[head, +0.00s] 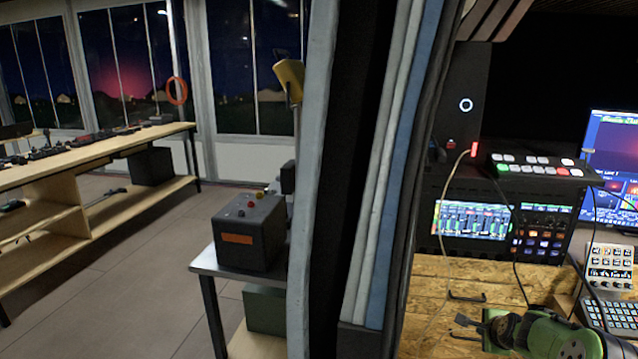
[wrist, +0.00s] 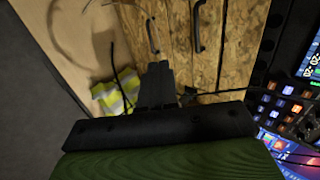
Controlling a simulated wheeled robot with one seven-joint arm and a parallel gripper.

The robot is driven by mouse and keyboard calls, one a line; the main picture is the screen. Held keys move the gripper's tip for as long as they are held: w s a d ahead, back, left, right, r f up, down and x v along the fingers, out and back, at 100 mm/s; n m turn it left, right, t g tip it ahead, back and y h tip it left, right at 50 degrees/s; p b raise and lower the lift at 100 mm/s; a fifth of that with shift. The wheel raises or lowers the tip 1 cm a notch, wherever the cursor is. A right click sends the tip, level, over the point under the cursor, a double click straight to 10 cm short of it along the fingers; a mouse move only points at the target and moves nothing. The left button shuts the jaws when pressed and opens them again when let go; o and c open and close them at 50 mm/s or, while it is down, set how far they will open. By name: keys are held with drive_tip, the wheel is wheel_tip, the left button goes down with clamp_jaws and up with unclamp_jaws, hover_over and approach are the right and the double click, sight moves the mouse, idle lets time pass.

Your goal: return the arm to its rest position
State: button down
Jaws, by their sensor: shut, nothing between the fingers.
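My gripper (head: 466,322) shows at the bottom right of the head view, at the end of my green arm. In the wrist view my gripper (wrist: 156,72) points away from the camera, its dark fingers together with nothing between them. It is in front of chipboard cabinet doors (wrist: 205,50) with dark handles and appears to touch nothing. Most of my arm is out of the head view at the lower right.
Cables hang there. A layered wall edge (head: 395,160) stands left. A yellow-and-white cloth (wrist: 115,92) lies below the doors.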

drive_tip(key=s+a+r+n+g+p, duration=0.1)
drive_tip(key=s+a+r+n+p, duration=0.1)
drive_tip(key=s+a+r+n, duration=0.5)
drive_tip(key=s+a+r+n+g+p, duration=0.1)
drive_tip(key=s+a+r+n+p, duration=0.25)
drive_tip(key=s+a+r, duration=0.6)
drive_tip(key=s+a+r+n+p, duration=0.1)
drive_tip(key=s+a+r+n, duration=0.2)
drive_tip(key=s, duration=0.4)
drive_tip(key=s+a+r+n+g+y+p, duration=0.1)
drive_tip(key=s+a+r+n, duration=0.2)
drive_tip(key=s, duration=0.5)
drive_tip(key=s+a+r+n+y+p, duration=0.1)
drive_tip(key=s+a+r+n, duration=0.2)
drive_tip(key=s, duration=0.5)
drive_tip(key=shift+r+n+g+p, duration=0.15)
drive_tip(key=shift+n+g+p, duration=0.15)
drive_tip(key=shift+n, duration=0.15)
